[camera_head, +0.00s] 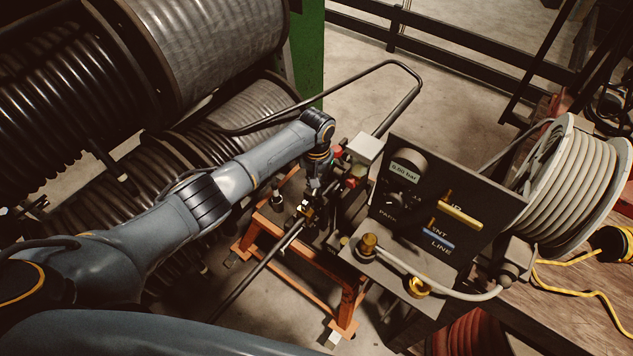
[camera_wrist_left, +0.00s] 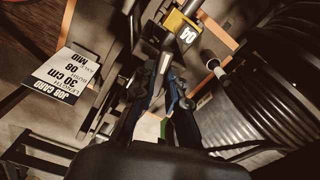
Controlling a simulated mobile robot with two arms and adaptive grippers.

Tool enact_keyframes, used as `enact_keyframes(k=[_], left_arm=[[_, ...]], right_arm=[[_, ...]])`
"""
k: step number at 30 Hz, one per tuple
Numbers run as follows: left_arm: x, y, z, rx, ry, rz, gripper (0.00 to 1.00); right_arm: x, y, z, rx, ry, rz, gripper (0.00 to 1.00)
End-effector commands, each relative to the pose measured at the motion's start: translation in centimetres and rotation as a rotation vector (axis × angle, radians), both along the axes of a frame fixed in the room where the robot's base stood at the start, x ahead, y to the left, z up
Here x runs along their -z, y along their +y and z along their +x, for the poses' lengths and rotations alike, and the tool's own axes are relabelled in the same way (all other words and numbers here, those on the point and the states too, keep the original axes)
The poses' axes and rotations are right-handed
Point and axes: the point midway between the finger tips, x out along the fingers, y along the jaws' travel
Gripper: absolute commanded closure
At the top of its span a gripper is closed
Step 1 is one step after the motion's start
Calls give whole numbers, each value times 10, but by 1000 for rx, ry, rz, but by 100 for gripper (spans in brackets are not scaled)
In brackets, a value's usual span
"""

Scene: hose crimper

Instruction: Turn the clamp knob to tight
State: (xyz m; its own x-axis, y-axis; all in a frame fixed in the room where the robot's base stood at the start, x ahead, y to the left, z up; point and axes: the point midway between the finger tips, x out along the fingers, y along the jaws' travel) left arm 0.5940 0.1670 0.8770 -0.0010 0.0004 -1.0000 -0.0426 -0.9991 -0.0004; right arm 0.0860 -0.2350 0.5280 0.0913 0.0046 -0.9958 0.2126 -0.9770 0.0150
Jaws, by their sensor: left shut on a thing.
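My left arm reaches down over the orange-framed stand, and my left gripper (camera_head: 308,203) is at the crimper's fittings. A dark hose (camera_head: 262,268) with a pale metal end slopes down-left from beside the gripper. My right gripper is out of view.
A black control panel (camera_head: 415,222) with a display reading 0.00 bar stands right of the gripper. A hose reel (camera_head: 577,190) sits on the wooden bench. Large hose coils (camera_head: 60,95) fill the left. A job card (camera_wrist_left: 62,82) shows in the wrist view.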

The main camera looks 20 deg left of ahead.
Motion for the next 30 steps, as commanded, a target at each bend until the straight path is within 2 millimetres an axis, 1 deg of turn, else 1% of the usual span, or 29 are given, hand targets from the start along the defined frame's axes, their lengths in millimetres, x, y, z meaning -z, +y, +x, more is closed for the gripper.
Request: enact_keyframes(k=[13, 30], left_arm=[[0, 0, 0, 423, 1, 0, 100], [0, 0, 0, 960, -1, -1, 100]], right_arm=[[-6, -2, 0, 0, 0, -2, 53], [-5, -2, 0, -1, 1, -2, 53]])
